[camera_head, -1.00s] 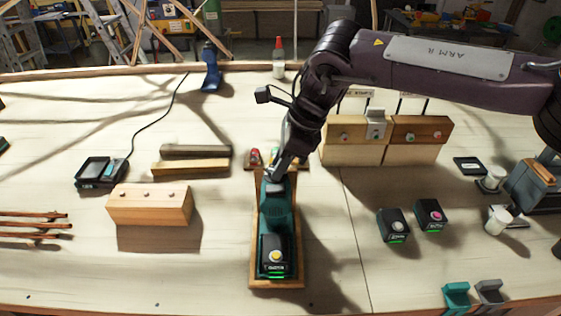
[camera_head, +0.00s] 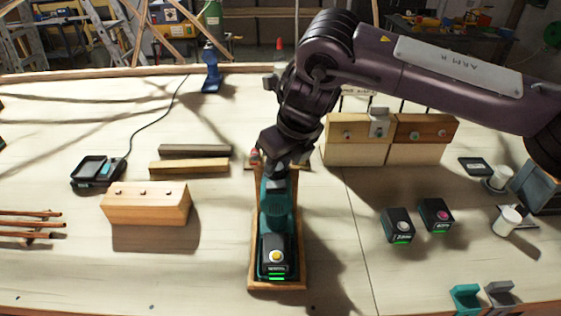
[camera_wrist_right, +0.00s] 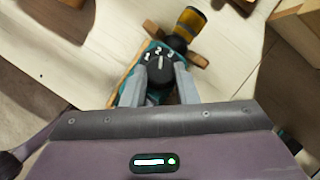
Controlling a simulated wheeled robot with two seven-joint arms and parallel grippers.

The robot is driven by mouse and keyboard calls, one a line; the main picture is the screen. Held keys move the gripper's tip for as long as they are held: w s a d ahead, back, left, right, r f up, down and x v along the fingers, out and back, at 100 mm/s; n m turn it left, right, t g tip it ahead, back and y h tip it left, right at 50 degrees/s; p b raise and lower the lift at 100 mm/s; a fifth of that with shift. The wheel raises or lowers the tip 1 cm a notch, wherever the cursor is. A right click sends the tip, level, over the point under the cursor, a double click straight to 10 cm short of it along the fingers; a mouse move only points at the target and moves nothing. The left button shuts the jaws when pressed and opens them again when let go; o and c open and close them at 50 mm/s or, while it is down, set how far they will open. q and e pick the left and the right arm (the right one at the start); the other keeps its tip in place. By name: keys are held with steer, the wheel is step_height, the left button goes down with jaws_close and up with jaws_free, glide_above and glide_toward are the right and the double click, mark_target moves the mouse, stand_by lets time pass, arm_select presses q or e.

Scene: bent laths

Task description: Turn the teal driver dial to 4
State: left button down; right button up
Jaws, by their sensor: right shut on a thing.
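The teal driver (camera_head: 277,215) lies in a wooden cradle (camera_head: 255,283) at the middle front of the bench, its black battery with a yellow button towards me. In the right wrist view, its black dial (camera_wrist_right: 155,72) with white marks sits on the teal body (camera_wrist_right: 131,92). My right gripper (camera_wrist_right: 170,75) is shut on the dial, one grey finger on each side. In the head view my right gripper (camera_head: 276,182) reaches down over the far end of the driver and hides the dial. My left gripper is not in view.
Two black batteries (camera_head: 398,226) stand right of the driver. A wooden block (camera_head: 146,204) stands to its left, with two laths (camera_head: 190,166) behind. Wooden blocks with knobs (camera_head: 427,135) stand behind right. Teal and grey holders (camera_head: 467,298) sit at the front right.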

steer(key=m, duration=0.1)
steer(key=m+h, duration=0.1)
steer(key=m, duration=0.1)
steer(key=shift+s+a+p, duration=0.1)
steer(key=shift+a+p, duration=0.1)
steer(key=shift+p, duration=0.1)
steer(key=shift+r+m+t+h+p, duration=0.15)
steer(key=shift+m+t+h+p, duration=0.2)
steer(key=shift+m+p, duration=0.35)
steer(key=m+p, duration=0.2)
steer(key=m+h+p, duration=0.1)
steer(key=m+p, duration=0.1)
steer(key=m+h+p, duration=0.1)
steer(key=m+p, duration=0.1)
steer(key=shift+a+r+p, duration=0.1)
steer(key=shift+a+p, duration=0.2)
steer(key=shift+a+f+m+h+p, duration=0.15)
steer(key=shift+m+h+p, duration=0.2)
steer(key=shift+m+p, duration=0.45)
steer(key=shift+d+f+m+h+p, duration=0.1)
steer(key=shift+m+h+p, duration=0.2)
steer(key=shift+m+p, duration=0.5)
steer(key=o, duration=0.7)
